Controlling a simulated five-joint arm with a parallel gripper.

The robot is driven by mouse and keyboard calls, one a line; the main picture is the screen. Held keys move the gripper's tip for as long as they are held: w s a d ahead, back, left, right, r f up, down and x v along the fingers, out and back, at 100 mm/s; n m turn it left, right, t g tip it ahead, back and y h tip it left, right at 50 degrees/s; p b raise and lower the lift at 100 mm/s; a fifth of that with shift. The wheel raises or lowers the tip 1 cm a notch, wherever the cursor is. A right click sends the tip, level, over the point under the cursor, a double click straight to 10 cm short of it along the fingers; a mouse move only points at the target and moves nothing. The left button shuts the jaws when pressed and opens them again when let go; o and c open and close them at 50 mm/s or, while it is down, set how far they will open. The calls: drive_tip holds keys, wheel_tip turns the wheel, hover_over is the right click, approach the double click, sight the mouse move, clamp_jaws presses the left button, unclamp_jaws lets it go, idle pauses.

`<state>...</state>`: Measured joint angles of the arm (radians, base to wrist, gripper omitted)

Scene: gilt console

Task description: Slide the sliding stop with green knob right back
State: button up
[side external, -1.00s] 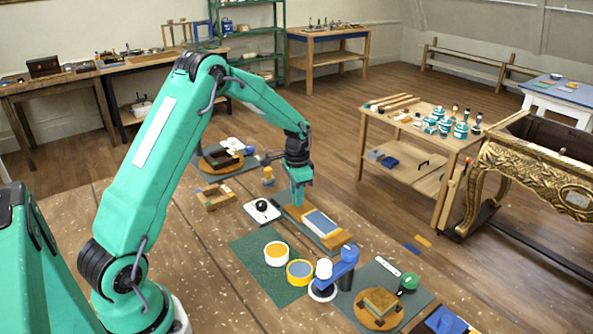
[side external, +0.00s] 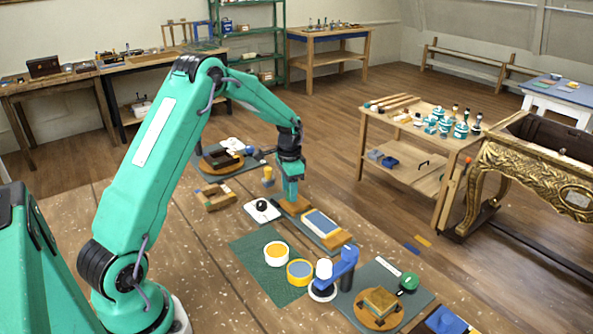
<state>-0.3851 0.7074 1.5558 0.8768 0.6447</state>
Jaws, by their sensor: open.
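A dark green knob (side external: 408,281) stands on a grey plate (side external: 428,298) at the lower right; it looks like the sliding stop's knob, but its rail is too small to make out. A short white strip (side external: 384,265) lies on the same plate, behind the knob. My gripper (side external: 291,201) points down, well to the left of and behind the green knob. It is open, over the far end of a wooden piece beside a blue-grey panel (side external: 320,222). Its fingertips are small, and I cannot tell whether they touch the wood.
A blue upright clamp-like device (side external: 345,262) stands between my gripper and the green knob. A round wooden base with a block (side external: 379,301) sits just left of the knob. A white pad with a black ball (side external: 262,210) is beside my gripper.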

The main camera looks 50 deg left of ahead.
wheel_tip(320, 180, up, 7)
drive_tip(key=shift+r, duration=0.4)
idle(0.4)
drive_tip(key=shift+r, duration=0.1)
drive_tip(key=shift+d+r, duration=0.2)
drive_tip(key=s+d+r+n+t, duration=0.1)
drive_tip(key=s+d+r+t, duration=0.2)
drive_tip(key=s+d+r, duration=0.9)
drive_tip(key=s+d+n+t, duration=0.1)
drive_tip(key=s+d, duration=0.2)
drive_tip(key=s, duration=0.4)
drive_tip(key=s+d+r+n+t, duration=0.1)
drive_tip(key=s+d, duration=0.3)
drive_tip(key=s, duration=0.3)
drive_tip(key=shift+d+t, duration=0.15)
drive_tip(key=shift+t, duration=0.15)
